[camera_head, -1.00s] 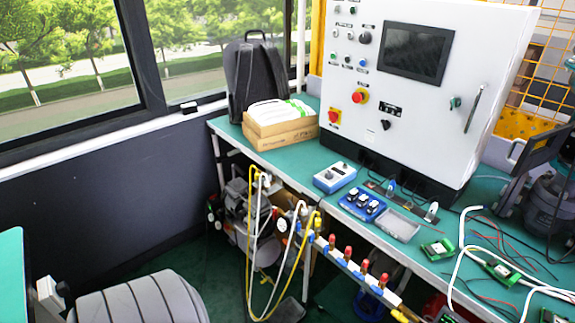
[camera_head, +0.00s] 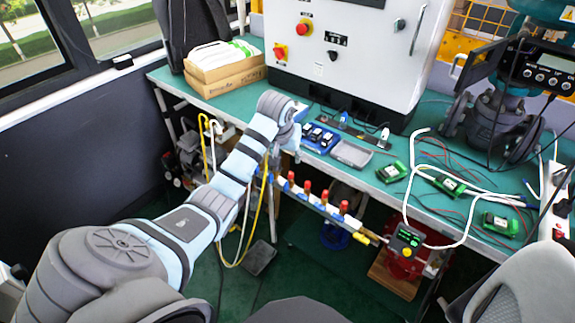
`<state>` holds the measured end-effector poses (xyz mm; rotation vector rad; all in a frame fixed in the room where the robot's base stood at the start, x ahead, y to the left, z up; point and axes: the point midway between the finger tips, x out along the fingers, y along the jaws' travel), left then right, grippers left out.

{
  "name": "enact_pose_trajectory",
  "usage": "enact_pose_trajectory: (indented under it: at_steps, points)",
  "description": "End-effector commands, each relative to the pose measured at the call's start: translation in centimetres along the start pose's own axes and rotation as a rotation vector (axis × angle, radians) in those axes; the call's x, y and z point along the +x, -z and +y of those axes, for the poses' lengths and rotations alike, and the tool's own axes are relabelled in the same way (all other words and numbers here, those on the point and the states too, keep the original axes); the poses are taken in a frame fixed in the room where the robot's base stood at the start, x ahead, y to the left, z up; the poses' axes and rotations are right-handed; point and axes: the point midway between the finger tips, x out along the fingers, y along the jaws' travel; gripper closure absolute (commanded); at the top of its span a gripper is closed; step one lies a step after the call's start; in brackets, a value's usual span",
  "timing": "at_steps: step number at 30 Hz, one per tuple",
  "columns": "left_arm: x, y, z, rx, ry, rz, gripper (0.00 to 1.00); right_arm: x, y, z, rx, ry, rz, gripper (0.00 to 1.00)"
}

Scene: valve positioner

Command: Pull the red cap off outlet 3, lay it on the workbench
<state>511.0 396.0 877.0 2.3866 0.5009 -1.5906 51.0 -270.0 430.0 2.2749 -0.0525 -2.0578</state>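A white manifold bar (camera_head: 318,204) with several red-capped outlets runs along the front of the green workbench (camera_head: 240,108), below its edge. Red caps stand on the outlets, including this one (camera_head: 308,187) and another (camera_head: 325,197) to its right. I cannot read outlet numbers, so I cannot tell which is outlet 3. My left arm reaches in from the lower left. Its gripper (camera_head: 290,152) hangs small at the bench's front edge, above and left of the caps and apart from them. Its fingers are too small and partly hidden to judge. My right gripper is out of view.
A blue tray (camera_head: 318,138), a grey tray (camera_head: 351,154) and green circuit boards (camera_head: 392,172) lie on the bench. A white control cabinet (camera_head: 345,45) stands behind. White cables (camera_head: 412,170) loop over the front edge. Yellow and white hoses hang left of the manifold.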

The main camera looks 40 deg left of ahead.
Motion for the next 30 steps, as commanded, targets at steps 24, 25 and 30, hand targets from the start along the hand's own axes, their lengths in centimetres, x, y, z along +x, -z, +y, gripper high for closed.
enact_pose_trajectory:
  at_steps: [24,25,30]
  points:
    - [11.9,-0.2,-0.1,0.001,0.001,-0.001,0.64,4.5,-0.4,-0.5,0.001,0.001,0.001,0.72]
    - [11.9,-0.2,-0.1,0.001,0.001,-0.001,0.68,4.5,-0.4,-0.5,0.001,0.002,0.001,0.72]
    - [11.9,-0.2,-0.1,0.001,0.001,-0.001,0.96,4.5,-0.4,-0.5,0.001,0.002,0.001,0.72]
